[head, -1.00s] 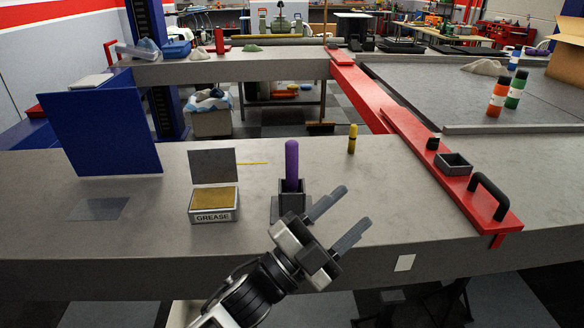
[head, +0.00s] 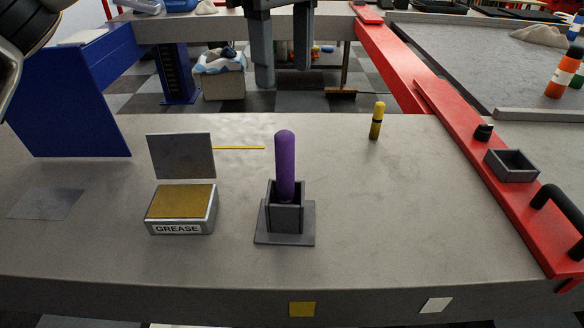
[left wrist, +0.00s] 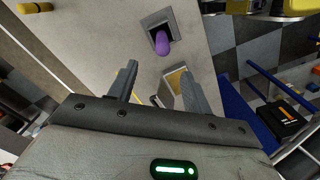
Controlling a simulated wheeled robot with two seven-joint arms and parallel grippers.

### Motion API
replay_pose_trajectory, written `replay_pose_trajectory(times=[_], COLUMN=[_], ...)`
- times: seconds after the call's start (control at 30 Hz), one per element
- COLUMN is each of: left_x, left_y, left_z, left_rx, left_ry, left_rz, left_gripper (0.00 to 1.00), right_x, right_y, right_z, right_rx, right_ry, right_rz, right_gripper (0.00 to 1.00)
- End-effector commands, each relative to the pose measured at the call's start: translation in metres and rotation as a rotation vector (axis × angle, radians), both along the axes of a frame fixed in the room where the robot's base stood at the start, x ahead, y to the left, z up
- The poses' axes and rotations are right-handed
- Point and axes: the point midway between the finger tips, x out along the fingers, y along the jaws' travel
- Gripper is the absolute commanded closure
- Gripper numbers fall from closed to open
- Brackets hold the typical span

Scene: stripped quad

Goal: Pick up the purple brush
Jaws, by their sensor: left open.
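The purple brush (head: 285,165) stands upright in a small dark grey square holder (head: 284,217) on the grey workbench. In the left wrist view the brush (left wrist: 162,43) and its holder (left wrist: 151,27) lie beyond the fingers. My left gripper (head: 283,75) is open and empty, high in the head view. Its fingers hang down, above and apart from the brush. The brush's lower end is hidden inside the holder. My right gripper is not in view.
A grease tin (head: 181,209) with its lid raised stands left of the holder. A yellow-and-black marker (head: 376,121) stands behind right. A red rail (head: 460,150) with a small grey box (head: 511,166) runs along the right. A blue panel (head: 75,95) stands at left. Bench right of the holder is clear.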

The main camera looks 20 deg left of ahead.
Motion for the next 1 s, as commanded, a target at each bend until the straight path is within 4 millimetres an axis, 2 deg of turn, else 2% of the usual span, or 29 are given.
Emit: replay_pose_trajectory(times=[0.13,0.5,0.77,1.0], left_x=[0.0,-0.001,-0.001,-0.006], left_y=[0.007,0.005,0.004,0.0], left_z=[-0.013,-0.087,-0.106,-0.14], left_rx=[0.028,0.022,0.021,0.021], left_ry=[-0.012,-0.009,-0.01,-0.008], left_rz=[0.004,0.003,0.003,0.003], left_gripper=[0.5,0.5,0.5,0.5], right_x=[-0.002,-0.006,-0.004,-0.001], right_y=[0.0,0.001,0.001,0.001], right_z=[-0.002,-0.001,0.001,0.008], right_rx=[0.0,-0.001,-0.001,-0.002], right_ry=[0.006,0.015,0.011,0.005], right_rz=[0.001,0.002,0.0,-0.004], right_gripper=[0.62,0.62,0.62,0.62])
